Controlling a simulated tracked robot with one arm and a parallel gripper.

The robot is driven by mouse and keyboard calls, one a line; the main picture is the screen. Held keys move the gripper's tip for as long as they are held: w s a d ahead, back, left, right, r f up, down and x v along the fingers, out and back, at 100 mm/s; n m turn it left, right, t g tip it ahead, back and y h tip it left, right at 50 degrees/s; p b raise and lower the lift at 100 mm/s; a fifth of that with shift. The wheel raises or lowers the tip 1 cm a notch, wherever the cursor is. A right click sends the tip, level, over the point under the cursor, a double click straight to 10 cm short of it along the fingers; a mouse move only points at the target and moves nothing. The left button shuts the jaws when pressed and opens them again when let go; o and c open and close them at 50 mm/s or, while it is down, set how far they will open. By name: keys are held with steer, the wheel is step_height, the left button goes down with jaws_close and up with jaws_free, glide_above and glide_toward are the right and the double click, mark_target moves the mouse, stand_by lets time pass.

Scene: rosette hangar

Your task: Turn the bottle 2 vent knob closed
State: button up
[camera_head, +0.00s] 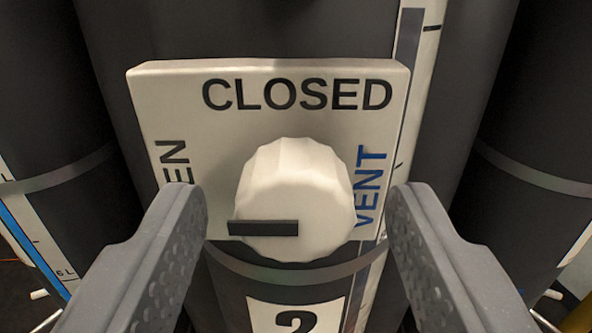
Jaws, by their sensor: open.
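The vent knob (297,185) is white, round and ridged. It sits on a pale plate (165,100) fixed to the dark bottle 2 (235,30). The plate reads CLOSED along the top and VENT in blue on the right. On the left only "EN" shows, as my left finger covers the rest. A dark bar (263,228) on the knob's lower face lies level and reaches left, towards the "EN" side. My gripper (302,205) is open, with one finger on each side of the knob. Clear gaps show between both fingers and the knob.
A label with the number 2 (296,316) is below the knob, under a grey band (290,270) around the bottle. Other dark bottles stand close at the left (45,120) and right (555,120). A pale scale strip (428,40) runs down the bottle's right side.

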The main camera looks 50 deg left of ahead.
steer(key=shift+w+a, duration=0.25)
steer(key=shift+a, duration=0.05)
steer(key=c, duration=1)
